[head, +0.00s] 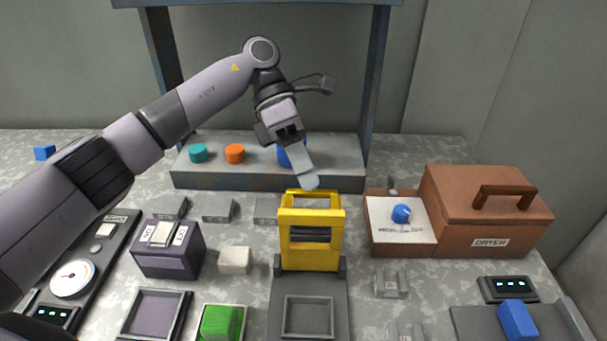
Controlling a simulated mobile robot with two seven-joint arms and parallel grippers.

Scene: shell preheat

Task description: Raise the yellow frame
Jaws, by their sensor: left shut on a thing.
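The yellow frame (310,258) stands upright at the back end of a grey base plate (276,325), between two dark hinge blocks. It has an open window with dark bars showing in it. My left gripper (309,184) reaches down from above and behind, its pale fingers shut at the frame's top bar. The fingers hide part of that bar, and the exact contact is hard to see. My right gripper is not in view.
A brown dryer box (455,235) with a handle and a blue knob (401,214) stands close to the right. A purple switch box (165,262) and a white block (235,260) are to the left. Behind, a grey shelf (210,177) under a blue-grey gantry bears coloured pieces.

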